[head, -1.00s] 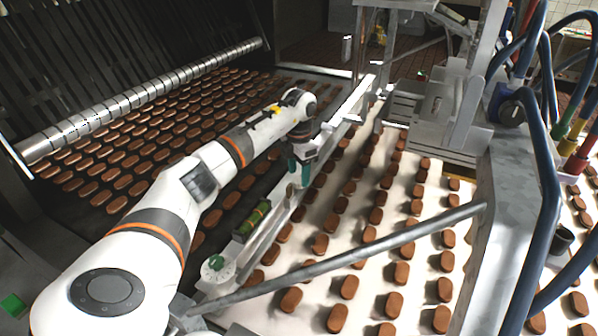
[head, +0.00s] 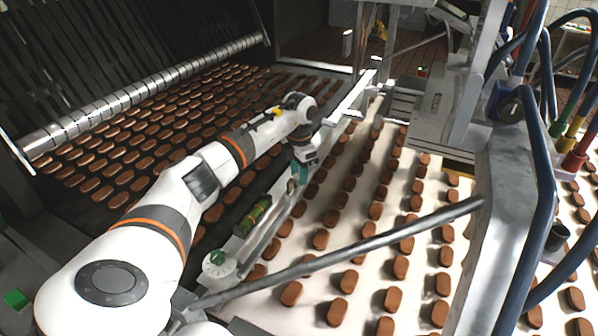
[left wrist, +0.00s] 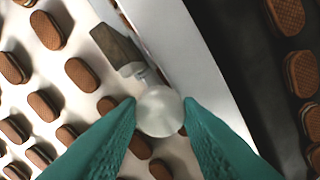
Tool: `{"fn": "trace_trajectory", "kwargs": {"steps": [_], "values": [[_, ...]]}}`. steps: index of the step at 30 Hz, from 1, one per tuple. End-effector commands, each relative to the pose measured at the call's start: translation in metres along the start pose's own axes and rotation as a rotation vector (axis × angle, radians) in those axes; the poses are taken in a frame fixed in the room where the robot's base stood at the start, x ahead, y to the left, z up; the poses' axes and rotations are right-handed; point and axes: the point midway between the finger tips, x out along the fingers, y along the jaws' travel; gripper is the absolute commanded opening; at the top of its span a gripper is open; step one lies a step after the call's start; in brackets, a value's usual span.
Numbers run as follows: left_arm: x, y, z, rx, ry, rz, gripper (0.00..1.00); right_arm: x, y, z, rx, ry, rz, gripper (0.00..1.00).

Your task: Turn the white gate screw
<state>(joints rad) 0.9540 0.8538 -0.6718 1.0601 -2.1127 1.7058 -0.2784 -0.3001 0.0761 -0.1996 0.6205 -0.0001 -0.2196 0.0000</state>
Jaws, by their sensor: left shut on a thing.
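The white gate screw (left wrist: 160,111) shows in the left wrist view as a round, pale knob with a short shaft leading to a grey-brown block (left wrist: 118,48) by the metal rail. The teal fingertips of my left gripper (left wrist: 160,115) are shut on the knob, one on each side. In the head view my left gripper (head: 298,173) points down at the rail (head: 265,232) between the two belts. The knob is hidden there behind the gripper. My right gripper is not in view.
Brown sandwich biscuits lie in rows on the white belt (head: 330,232) and the dark belt at left. A white and green knob (head: 218,264) and a green vial (head: 252,216) sit along the rail. A grey bar (head: 350,252) crosses in front; blue hoses (head: 545,190) hang at right.

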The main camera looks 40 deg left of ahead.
Motion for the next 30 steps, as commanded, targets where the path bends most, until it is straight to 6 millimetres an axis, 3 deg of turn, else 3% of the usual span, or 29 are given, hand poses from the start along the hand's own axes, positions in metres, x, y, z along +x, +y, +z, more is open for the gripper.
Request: {"fn": "trace_trajectory", "kwargs": {"steps": [11,30], "values": [[-0.002,-0.001,0.0,-0.203,0.0,-0.001,0.09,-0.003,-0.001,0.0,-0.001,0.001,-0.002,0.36],[-0.002,-0.001,0.0,-0.807,0.001,-0.001,0.09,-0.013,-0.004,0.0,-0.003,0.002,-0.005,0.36]]}}
